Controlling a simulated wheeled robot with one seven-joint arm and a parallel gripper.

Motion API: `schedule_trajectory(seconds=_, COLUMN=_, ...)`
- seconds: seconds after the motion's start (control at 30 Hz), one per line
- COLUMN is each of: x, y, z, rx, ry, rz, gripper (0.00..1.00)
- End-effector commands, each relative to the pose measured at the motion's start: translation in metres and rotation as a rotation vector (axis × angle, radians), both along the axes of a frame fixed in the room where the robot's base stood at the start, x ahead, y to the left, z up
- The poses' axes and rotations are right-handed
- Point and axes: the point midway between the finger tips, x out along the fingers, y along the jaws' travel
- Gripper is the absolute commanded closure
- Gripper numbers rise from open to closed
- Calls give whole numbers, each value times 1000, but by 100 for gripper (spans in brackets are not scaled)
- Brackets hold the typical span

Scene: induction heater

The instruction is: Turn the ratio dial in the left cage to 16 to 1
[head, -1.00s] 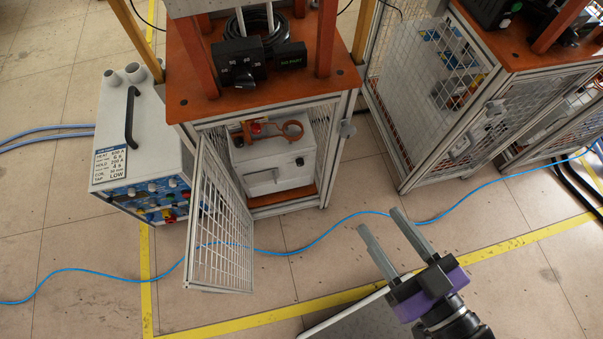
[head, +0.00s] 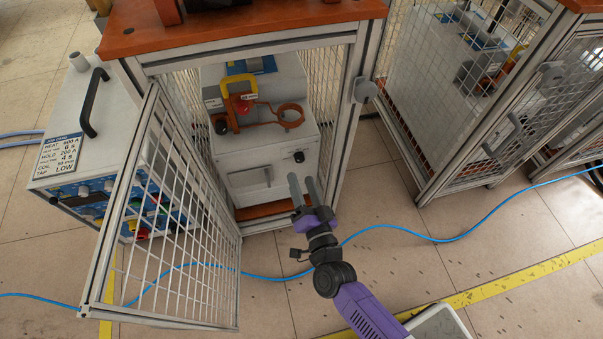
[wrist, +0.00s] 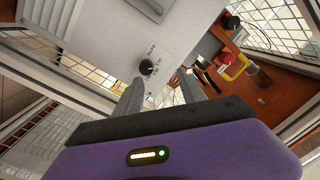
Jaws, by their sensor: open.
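The ratio dial (head: 298,157) is a small black knob on the front of the white box (head: 230,160) inside the left cage (head: 352,100). In the wrist view the dial (wrist: 147,67) shows just beyond my fingertips, with small print around it that is too blurred to read. My gripper (head: 302,177) is open and empty, with its two grey fingers at the cage opening, below the dial in the head view. In the wrist view my gripper (wrist: 161,82) has the dial slightly left of the middle between its fingers. The fingers appear apart from the dial.
The left cage's mesh door (head: 175,230) stands open to the left. A copper coil (head: 290,115) and a yellow handle (head: 238,86) sit on the white box. A blue hose (head: 400,226) crosses the floor. A second cage (head: 455,110) stands at right.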

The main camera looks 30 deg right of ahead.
Motion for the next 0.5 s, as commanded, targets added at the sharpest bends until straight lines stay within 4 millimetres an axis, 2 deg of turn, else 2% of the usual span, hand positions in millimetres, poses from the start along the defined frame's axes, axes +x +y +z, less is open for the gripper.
schedule_trajectory(seconds=0.03, x=-5, y=-3, z=-12, rx=20, ry=20, rz=-16, gripper=52)
schedule_trajectory(seconds=0.1, x=-10, y=-9, z=-22, rx=44, ry=32, rz=-39, gripper=52)
schedule_trajectory(seconds=0.17, x=-7, y=-13, z=-20, rx=54, ry=23, rz=-51, gripper=52)
schedule_trajectory(seconds=0.27, x=1, y=-15, z=-20, rx=54, ry=18, rz=-54, gripper=52)
schedule_trajectory(seconds=0.5, x=38, y=-23, z=-20, rx=53, ry=18, rz=-51, gripper=52)
